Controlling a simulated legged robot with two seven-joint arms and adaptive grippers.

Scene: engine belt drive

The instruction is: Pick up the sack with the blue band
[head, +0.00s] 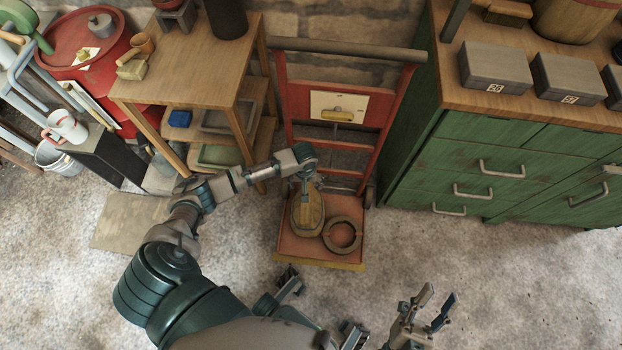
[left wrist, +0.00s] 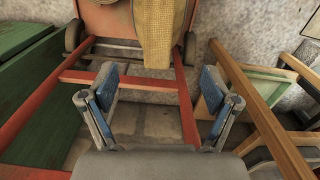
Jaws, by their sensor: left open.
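A tan, woven-looking sack (head: 308,215) lies on the base plate of a red hand truck (head: 287,240). It also shows at the top of the left wrist view (left wrist: 157,35); no blue band can be made out on it. My left gripper (head: 307,182) is above the hand truck, beside the sack's far end, and partly hides it. In the left wrist view the left gripper (left wrist: 160,85) is open and empty, its blue-padded fingers apart, with the sack beyond the fingertips. My right gripper (head: 436,299) is open and empty, low at the right.
A round ring-shaped thing (head: 342,236) lies on the plate beside the sack. The hand truck's red rails (left wrist: 187,105) flank the left gripper. A wooden shelf table (head: 190,60) stands left, a green drawer cabinet (head: 480,165) right. The floor in front is clear.

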